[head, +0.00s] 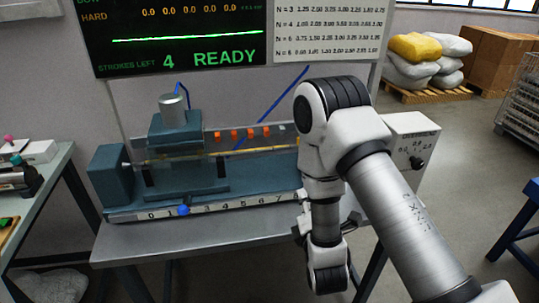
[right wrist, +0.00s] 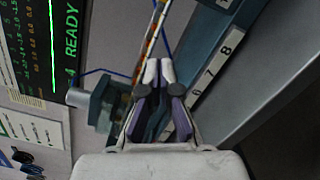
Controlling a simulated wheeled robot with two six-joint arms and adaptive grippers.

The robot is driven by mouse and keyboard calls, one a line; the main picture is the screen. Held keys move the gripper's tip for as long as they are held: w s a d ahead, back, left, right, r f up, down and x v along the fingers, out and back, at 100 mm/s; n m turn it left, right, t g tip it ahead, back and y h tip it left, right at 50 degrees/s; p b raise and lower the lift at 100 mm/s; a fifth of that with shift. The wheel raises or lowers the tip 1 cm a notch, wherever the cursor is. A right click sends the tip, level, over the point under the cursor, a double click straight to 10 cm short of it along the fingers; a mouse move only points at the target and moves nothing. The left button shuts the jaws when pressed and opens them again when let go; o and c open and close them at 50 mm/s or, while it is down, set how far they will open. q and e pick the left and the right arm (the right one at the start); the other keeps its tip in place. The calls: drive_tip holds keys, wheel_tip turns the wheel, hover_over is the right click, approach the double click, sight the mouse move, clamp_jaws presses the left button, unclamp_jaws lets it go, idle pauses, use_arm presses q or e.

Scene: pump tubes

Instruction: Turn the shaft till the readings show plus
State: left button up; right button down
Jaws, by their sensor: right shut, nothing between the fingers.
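The pump rig (head: 200,195) is a teal bench unit with a clear tube and a yellow shaft (head: 180,155) along it. The shaft also shows in the right wrist view (right wrist: 152,35), with dark and red marks. A blue pointer (head: 183,210) stands on the numbered scale near 2. The screen (head: 175,40) reads 0.0 across the HARD row, with "STROKES LEFT 4 READY". My right gripper (head: 300,226) is at the rig's right end, partly hidden by my arm. In the right wrist view its fingers (right wrist: 158,70) are shut and empty, in line with the shaft; contact is unclear.
A white box with a black knob (head: 416,163) stands right of the rig. A printed number chart (head: 330,32) hangs beside the screen. A side bench (head: 35,205) with instruments is at left.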

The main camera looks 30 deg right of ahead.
use_arm(q)
drive_tip(key=r+p, duration=0.4)
drive_tip(key=shift+s+d+r, duration=0.25)
drive_tip(key=shift+r, duration=0.1)
use_arm(e)
drive_tip(key=w+d+r, duration=0.3)
drive_tip(key=w+d, duration=0.4)
drive_tip(key=w, duration=0.2)
drive_tip(key=shift+d+r, duration=0.3)
drive_tip(key=shift+d, duration=0.05)
